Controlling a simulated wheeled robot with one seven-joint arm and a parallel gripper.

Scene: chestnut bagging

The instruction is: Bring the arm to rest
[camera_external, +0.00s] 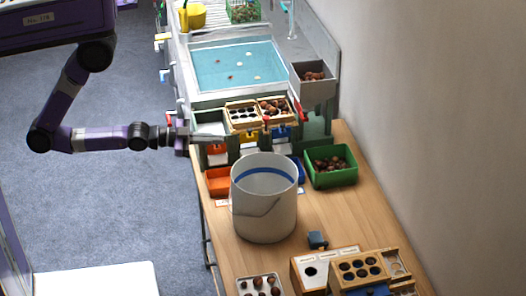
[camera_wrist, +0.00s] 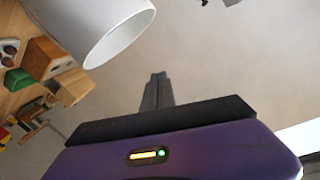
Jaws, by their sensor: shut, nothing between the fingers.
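My purple arm reaches in from the upper left in the external view, and my gripper (camera_external: 222,138) points right, near the left edge of the bench by the sorting trays. In the wrist view my gripper (camera_wrist: 158,76) shows two dark fingers pressed together with nothing between them. The white bucket (camera_external: 264,215) with a blue band inside stands on the wooden table (camera_external: 338,220), below and right of my gripper. Its white wall also shows at the top of the wrist view (camera_wrist: 95,25). The gripper looks apart from the bucket.
A water basin (camera_external: 240,68) lies behind. A wooden tray (camera_external: 242,117), a green crate of chestnuts (camera_external: 331,180), an orange bin (camera_external: 219,182) and a grey hopper (camera_external: 313,88) crowd the bench. A holed wooden block (camera_external: 362,270) stands in front. Carpet (camera_external: 110,210) left of the table is open.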

